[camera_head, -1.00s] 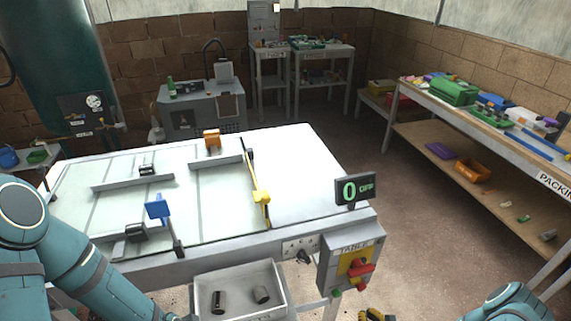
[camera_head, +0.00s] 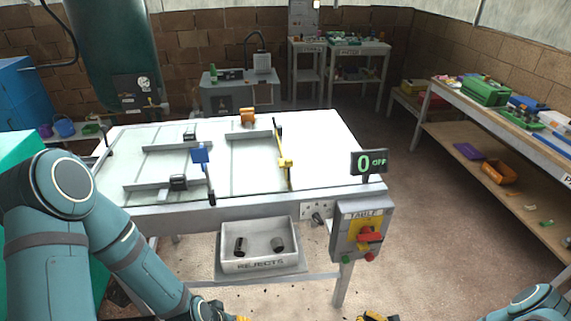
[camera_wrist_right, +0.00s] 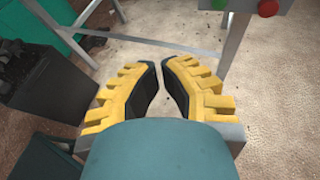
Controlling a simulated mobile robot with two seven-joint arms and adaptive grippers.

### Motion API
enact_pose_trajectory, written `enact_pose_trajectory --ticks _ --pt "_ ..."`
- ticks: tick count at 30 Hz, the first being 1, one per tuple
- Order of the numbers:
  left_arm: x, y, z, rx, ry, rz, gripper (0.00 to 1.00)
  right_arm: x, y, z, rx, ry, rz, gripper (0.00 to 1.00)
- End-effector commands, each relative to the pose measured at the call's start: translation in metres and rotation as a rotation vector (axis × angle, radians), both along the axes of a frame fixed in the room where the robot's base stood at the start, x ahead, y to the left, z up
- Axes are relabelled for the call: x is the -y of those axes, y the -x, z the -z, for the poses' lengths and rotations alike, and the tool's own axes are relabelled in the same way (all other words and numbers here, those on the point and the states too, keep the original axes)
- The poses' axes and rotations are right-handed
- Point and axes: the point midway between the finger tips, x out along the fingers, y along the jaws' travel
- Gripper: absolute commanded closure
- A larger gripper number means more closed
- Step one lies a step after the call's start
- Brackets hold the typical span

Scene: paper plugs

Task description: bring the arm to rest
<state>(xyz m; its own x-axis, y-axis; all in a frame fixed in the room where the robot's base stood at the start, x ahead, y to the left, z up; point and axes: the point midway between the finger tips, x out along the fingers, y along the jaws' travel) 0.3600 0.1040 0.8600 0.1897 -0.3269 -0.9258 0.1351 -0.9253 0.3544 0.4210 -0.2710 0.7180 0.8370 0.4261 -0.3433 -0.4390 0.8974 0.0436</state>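My right gripper (camera_wrist_right: 158,64) fills the middle of the right wrist view. Its yellow fingers with black pads are apart, with nothing between them and floor beyond. In the head view only the top of the right gripper (camera_head: 378,317) shows at the bottom edge. My left arm (camera_head: 120,250) comes in at the left, bent down. Yellow bits of the left gripper (camera_head: 222,310) show at the bottom edge; its fingertips are cut off. Both grippers are low, in front of the table (camera_head: 330,140) and clear of its top.
A rejects bin (camera_head: 262,266) with two dark plugs hangs under the table's front. A control box (camera_head: 358,232) with a red switch is at its right corner; a display (camera_head: 369,162) reads 0 OFF. A packing bench (camera_head: 520,145) stands right. Floor (camera_head: 440,240) between is clear.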

Motion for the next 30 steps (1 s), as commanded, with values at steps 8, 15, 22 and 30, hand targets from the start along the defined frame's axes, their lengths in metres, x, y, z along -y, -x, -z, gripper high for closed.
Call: enact_pose_trajectory --ticks 8,15,22,30 --pt "0.000 0.001 0.016 -0.004 -0.002 0.002 0.53 -0.123 0.054 -0.032 -0.055 0.130 -0.779 1.00" --pt "0.001 0.002 0.029 -0.007 -0.002 0.004 0.53 -0.147 0.114 -0.041 -0.020 0.522 -1.411 1.00" --pt "0.002 0.003 0.041 -0.011 -0.003 0.007 0.53 -0.139 0.107 -0.053 0.216 1.059 -1.782 1.00" --pt "0.002 0.004 0.049 -0.014 -0.004 0.008 0.53 -0.162 0.072 -0.086 0.587 1.480 -1.857 1.00"
